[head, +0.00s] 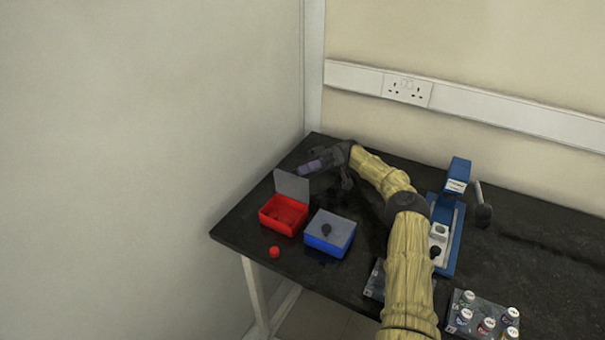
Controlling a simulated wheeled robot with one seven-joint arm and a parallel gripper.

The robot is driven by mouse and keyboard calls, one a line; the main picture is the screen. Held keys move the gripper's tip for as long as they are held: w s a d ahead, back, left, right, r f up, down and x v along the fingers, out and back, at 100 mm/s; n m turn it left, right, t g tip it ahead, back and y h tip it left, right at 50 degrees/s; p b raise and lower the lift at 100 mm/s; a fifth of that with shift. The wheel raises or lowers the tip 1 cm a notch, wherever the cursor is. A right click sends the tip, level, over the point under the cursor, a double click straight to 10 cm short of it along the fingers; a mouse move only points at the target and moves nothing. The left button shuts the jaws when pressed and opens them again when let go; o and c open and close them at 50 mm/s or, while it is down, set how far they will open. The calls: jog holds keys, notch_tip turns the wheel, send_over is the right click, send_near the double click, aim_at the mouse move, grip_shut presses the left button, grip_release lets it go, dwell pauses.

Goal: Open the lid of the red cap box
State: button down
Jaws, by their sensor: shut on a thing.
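The red cap box (284,216) stands on the left part of the black table in the head view. Its grey lid (292,186) is raised about upright along the box's back edge, and the red inside shows. My gripper (322,180) is right beside the raised lid, at its right and back. It is shut on the lid, but the fingertips and exact grip point are too small and partly hidden to make out.
A blue box (326,246) with a closed grey lid and black knob (326,230) stands right of the red box. A loose red cap (274,252) lies in front. A blue device (456,190) and a rack of vials (484,318) are at the right.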

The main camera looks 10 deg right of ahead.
jog(key=c, duration=1.3)
grip_release()
jog(key=shift+o, duration=0.2)
notch_tip(320, 180, up, 10)
jog(key=shift+p, duration=0.4)
